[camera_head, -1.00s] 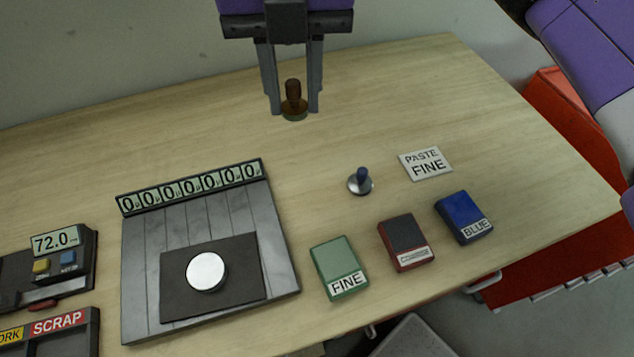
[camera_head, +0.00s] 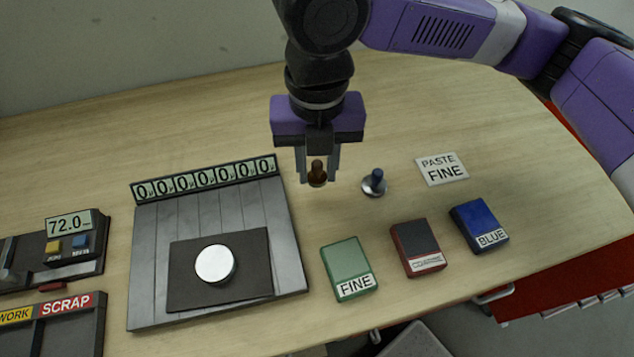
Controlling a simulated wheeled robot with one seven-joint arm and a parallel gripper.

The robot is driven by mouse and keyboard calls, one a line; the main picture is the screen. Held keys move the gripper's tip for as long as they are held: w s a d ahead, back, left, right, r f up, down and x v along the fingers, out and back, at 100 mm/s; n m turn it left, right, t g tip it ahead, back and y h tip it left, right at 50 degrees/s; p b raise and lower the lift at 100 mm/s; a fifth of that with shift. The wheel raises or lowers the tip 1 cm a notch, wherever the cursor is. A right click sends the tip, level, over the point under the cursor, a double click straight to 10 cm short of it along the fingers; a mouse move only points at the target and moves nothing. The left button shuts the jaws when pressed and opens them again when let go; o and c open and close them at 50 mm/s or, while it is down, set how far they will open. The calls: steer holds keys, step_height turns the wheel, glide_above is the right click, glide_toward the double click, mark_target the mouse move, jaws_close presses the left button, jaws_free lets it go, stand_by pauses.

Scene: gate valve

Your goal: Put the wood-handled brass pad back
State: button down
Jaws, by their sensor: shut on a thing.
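The wood-handled brass pad (camera_head: 317,175) has a dark brown handle and a small round base. My gripper (camera_head: 318,178) points down and is shut on the handle, with a finger on each side. The pad is upright, just left of a blue-knobbed silver pad (camera_head: 374,183) that stands on the table. I cannot tell whether the brass base touches the table. A white card reading PASTE FINE (camera_head: 442,169) lies to the right of the silver pad.
A green FINE box (camera_head: 348,264), a dark red box (camera_head: 418,246) and a BLUE box (camera_head: 479,225) lie along the front. A grey plate with a counter strip (camera_head: 150,265) holds a white disc (camera_head: 215,264). A 72.0 display unit (camera_head: 75,240) is at left. The back left table is clear.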

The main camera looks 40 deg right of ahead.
mark_target(317, 179)
steer(key=shift+f, duration=2.5)
steer(key=shift+f, duration=0.15)
steer(key=c, duration=1.1)
jaws_free()
step_height(317, 179, up, 12)
steer(key=shift+r, duration=0.15)
